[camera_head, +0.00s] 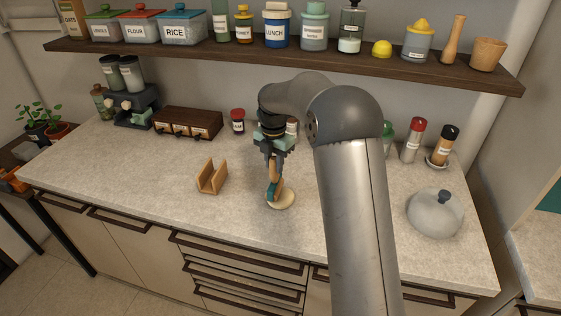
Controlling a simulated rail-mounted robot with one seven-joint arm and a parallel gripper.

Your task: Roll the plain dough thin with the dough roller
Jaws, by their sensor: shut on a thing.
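My gripper (273,168) points down over the middle of the counter, shut on the dough roller (274,191). The roller shows as a small wood-coloured and teal piece below the jaws. Its lower end is at the plain dough (284,203), a pale, round, flat-looking disc on the counter. I cannot tell whether the roller presses on the dough or is just above it. The roller covers the dough's upper left part, and the jaws hide part of the roller.
A wooden cradle (212,178) stands empty left of the dough. A grey domed lid (435,213) sits at the right. A wooden drawer box (188,124), a red-lidded jar (238,121) and shakers (413,140) stand at the back. A loaded shelf (290,62) hangs above.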

